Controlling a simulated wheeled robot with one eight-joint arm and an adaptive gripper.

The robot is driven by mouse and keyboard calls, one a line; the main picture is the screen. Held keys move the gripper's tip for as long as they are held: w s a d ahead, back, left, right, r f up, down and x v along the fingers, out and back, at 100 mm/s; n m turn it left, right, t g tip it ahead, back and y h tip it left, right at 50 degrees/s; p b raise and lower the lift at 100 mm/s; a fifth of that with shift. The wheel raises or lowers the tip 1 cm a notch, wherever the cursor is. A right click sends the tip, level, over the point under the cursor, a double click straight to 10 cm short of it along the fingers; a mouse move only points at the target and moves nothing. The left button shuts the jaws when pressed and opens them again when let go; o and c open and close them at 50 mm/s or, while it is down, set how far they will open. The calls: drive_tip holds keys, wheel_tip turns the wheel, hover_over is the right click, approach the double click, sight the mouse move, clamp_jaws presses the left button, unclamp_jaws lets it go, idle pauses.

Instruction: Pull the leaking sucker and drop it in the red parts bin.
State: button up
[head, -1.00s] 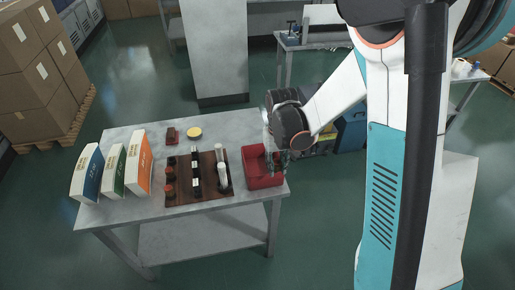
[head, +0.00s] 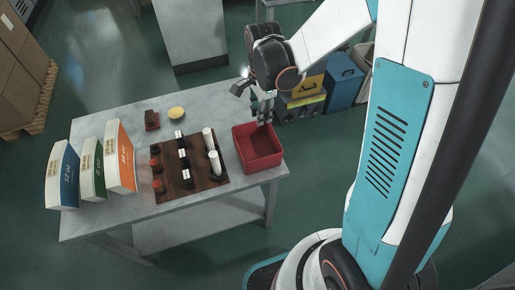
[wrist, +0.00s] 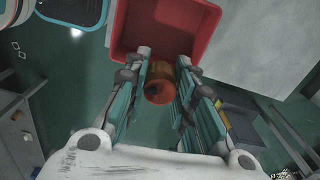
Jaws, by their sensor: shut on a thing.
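My gripper (head: 263,108) is at the far edge of the red parts bin (head: 240,152) in the head view. In the wrist view its two fingers (wrist: 161,88) are shut on an orange-brown, round, hollow sucker (wrist: 159,92). The open red bin (wrist: 124,28) shows just beyond the fingertips there, with the sucker near its rim. Whether the sucker is over the inside of the bin or outside its wall, I cannot tell. The sucker cannot be made out in the head view.
The bin stands on the right end of a grey table (head: 115,108). A dark brown board (head: 171,172) left of it holds red, black and white cylindrical parts. Boxes (head: 121,158) stand at the left. A yellow round thing (head: 176,112) and a small dark red block (head: 152,120) lie behind.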

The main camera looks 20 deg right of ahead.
drive_tip(key=shift+f, duration=0.2)
wheel_tip(320, 180, down, 6)
drive_tip(key=b, duration=0.4)
drive_tip(key=shift+r, duration=0.2)
drive_tip(key=o, duration=1.1)
wheel_tip(320, 180, up, 12)
drive_tip(key=shift+f, duration=0.1)
drive_tip(key=shift+s, duration=0.1)
